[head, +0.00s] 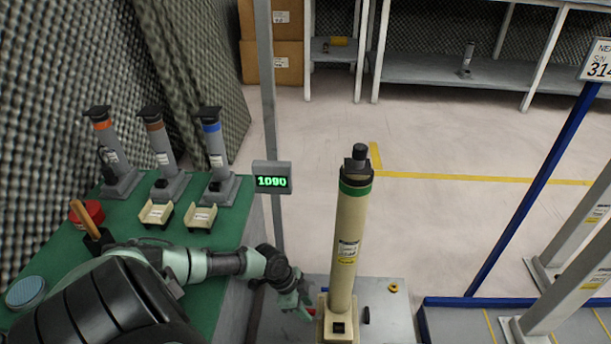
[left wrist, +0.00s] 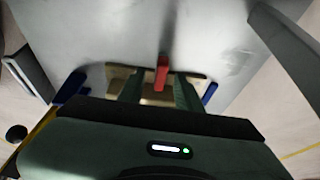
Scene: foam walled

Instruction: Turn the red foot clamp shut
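The red foot clamp (left wrist: 162,72) shows in the left wrist view as a short red lever at the beige foot (left wrist: 117,74) of the tall column. In the head view only a bit of red shows beside that foot. The tall beige column (head: 347,250) with a green band stands upright on a grey plate (head: 388,318). My left gripper (head: 304,302) is low at the column's left side. In the left wrist view its two dark green fingers (left wrist: 159,92) are apart, with the red lever between or just beyond them; contact cannot be told. My right gripper is not in view.
Blue parts (left wrist: 70,88) lie on both sides of the foot. A green bench (head: 120,232) at left holds several smaller columns, two beige trays and a red round container. A post with a display (head: 272,182) reading 1090 stands behind my left arm. Floor behind the column is clear.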

